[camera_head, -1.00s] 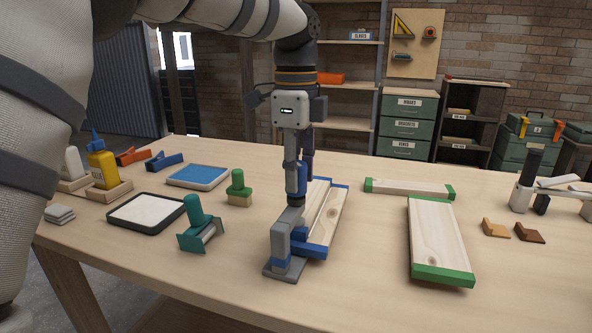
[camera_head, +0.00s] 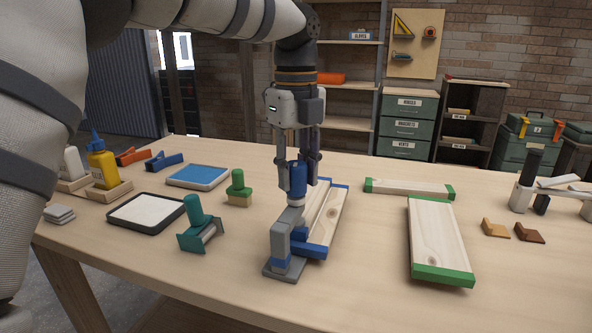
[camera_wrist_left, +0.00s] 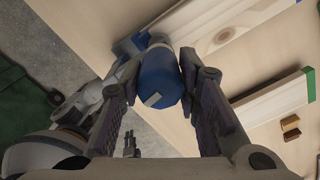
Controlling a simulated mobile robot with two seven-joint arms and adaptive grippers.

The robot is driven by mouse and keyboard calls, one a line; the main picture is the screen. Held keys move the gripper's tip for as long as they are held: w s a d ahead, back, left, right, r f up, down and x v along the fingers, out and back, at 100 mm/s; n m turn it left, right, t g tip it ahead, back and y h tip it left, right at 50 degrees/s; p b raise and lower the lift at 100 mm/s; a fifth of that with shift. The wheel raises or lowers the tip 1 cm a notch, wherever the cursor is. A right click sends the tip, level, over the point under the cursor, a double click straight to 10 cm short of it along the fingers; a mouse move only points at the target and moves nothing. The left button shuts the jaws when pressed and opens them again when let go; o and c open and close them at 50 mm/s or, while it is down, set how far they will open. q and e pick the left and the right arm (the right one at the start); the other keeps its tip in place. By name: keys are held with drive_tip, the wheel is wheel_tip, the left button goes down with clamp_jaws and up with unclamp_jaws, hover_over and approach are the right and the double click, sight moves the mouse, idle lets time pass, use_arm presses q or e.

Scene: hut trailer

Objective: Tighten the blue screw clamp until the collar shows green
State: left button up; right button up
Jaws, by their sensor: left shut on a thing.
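The screw clamp (camera_head: 281,240) stands at the table's near edge, with a grey frame and base. Its blue knob (camera_head: 298,179) points up; it also shows in the left wrist view (camera_wrist_left: 158,78) with a pale mark on its end. My left gripper (camera_head: 299,191) comes down from above, shut on the knob with one finger on each side. The clamp's blue jaw sits at the near end of blue-ended wooden boards (camera_head: 327,213). The collar's colour cannot be made out. A small dark pronged shape in the left wrist view may be my right gripper (camera_wrist_left: 131,144).
Green-ended boards (camera_head: 436,235) lie to the right. Glue bottles stand farther left. Table between the clamp and the right boards is clear.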

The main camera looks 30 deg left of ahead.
sight(296, 163)
idle(0.4)
use_arm(q)
drive_tip(key=o, duration=1.2)
wheel_tip(296, 163, up, 12)
